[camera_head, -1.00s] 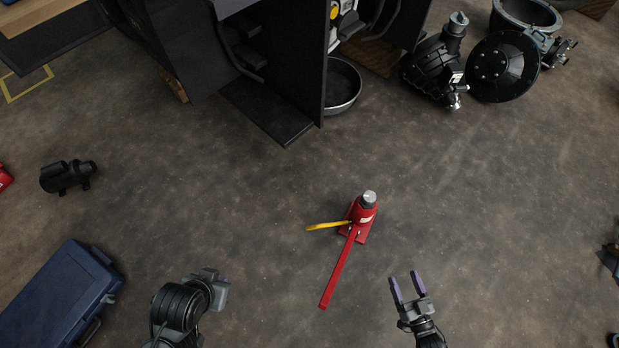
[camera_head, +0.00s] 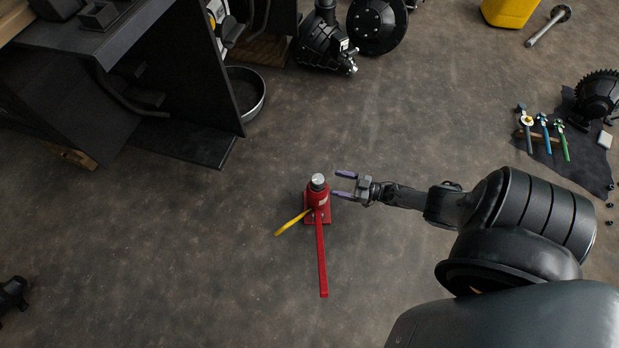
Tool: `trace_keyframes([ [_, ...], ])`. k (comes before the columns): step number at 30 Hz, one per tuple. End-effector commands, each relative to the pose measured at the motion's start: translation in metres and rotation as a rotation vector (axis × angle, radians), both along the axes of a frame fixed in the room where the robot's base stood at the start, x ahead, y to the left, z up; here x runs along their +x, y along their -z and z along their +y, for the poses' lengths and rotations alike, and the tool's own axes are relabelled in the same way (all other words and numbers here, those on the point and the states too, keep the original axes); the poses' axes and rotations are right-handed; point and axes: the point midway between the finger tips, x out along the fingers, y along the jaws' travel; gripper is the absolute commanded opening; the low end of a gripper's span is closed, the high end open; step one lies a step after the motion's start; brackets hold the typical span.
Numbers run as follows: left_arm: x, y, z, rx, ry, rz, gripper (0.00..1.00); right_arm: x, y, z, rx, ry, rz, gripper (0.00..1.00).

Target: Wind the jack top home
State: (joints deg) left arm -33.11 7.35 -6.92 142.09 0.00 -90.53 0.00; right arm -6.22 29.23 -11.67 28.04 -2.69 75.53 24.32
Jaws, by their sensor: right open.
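The red bottle jack (camera_head: 317,205) stands upright on the floor near the middle of the view. Its grey jack top (camera_head: 318,181) sits on the upper end of the red body. A long red handle (camera_head: 322,262) runs from the jack toward the bottom of the picture, and a yellow lever (camera_head: 292,223) sticks out to the lower left. My right gripper (camera_head: 346,185) is open, with its purple-padded fingers pointing left toward the jack top. It appears just to the right of the top, with nothing between the fingers. My left gripper is out of view.
Dark machine parts (camera_head: 322,45) lie at the top. Tools (camera_head: 543,135) lie on a dark mat at the right. The floor around the jack is clear.

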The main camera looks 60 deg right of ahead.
Motion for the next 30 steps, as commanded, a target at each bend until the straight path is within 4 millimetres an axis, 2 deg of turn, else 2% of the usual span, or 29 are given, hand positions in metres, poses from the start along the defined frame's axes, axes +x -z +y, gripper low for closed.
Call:
trace_keyframes([
  [15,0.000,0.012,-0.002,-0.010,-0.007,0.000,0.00,0.074,0.001,0.024,0.002,-0.001,-0.003,0.76],
  [22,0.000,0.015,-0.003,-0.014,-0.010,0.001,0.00,0.091,0.001,0.029,0.001,0.000,-0.001,0.76],
  [30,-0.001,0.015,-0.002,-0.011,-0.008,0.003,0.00,0.094,0.000,0.030,0.001,0.000,0.000,0.76],
])
